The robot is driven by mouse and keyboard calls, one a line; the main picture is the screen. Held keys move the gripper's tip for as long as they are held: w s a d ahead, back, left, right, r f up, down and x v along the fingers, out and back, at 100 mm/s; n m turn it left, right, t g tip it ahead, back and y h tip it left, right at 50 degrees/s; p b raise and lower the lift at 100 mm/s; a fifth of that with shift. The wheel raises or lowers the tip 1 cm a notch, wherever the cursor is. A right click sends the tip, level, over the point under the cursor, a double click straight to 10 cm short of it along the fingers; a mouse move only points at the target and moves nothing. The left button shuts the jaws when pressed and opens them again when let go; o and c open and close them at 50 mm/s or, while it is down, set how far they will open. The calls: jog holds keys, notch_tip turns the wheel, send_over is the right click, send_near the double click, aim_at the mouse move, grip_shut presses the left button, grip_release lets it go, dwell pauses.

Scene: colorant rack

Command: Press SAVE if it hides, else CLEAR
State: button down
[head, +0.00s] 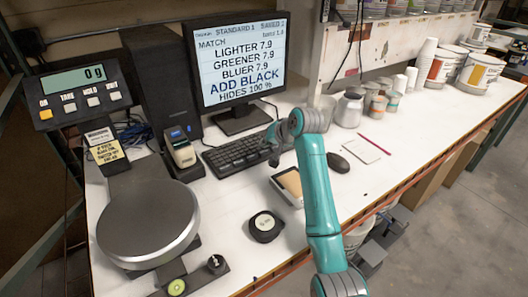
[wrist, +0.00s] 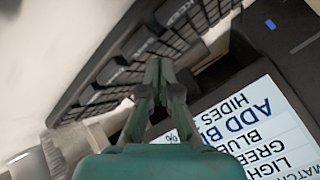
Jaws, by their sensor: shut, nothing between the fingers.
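The monitor (head: 238,58) reads MATCH, LIGHTER 7.9, GREENER 7.9, BLUER 7.9, ADD BLACK and HIDES 100 %. Part of the same screen (wrist: 250,125) shows upside down in the wrist view. The black keyboard (head: 228,156) lies in front of the monitor. In the wrist view, large dark keys (wrist: 141,43) carry labels, mostly too small or blurred to read surely. My gripper (head: 273,160) is shut and empty at the keyboard's right end. In the wrist view its fingertips (wrist: 160,64) are over the row of keys; I cannot tell whether they touch one.
A black mouse (head: 338,162), a notepad (head: 365,148) and a tray (head: 288,186) lie right of the keyboard. Cups and cans stand behind on the right.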

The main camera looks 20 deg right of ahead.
aim_at(266, 152)
jog(key=shift+r, duration=2.45)
